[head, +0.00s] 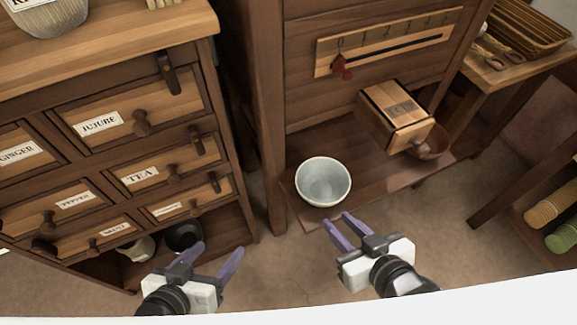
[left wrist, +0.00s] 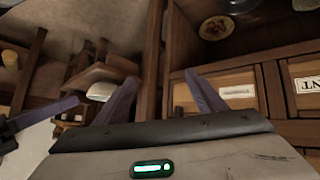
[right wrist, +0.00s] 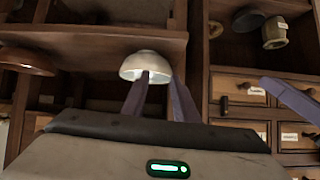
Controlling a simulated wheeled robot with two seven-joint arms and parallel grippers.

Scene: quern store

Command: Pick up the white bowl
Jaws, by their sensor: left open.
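The white bowl (head: 322,182) stands upright and empty on a low wooden shelf (head: 385,165), near its front left corner. It also shows in the right wrist view (right wrist: 146,64), just beyond the fingertips, and what looks like it is in the left wrist view (left wrist: 100,91). My right gripper (head: 338,219) is open with a narrow gap between its purple fingers, in front of the bowl and holding nothing. One finger overlaps the bowl in the right wrist view; I cannot tell whether they touch. My left gripper (head: 220,250) is open and empty, left of the right one, before the drawer cabinet.
A labelled drawer cabinet (head: 120,90) stands at the left, with dark and pale pots in its bottom opening. A wooden box (head: 395,115) juts out above the shelf, and a brown bowl (head: 432,145) sits right of it. A side table (head: 520,65) is at the right.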

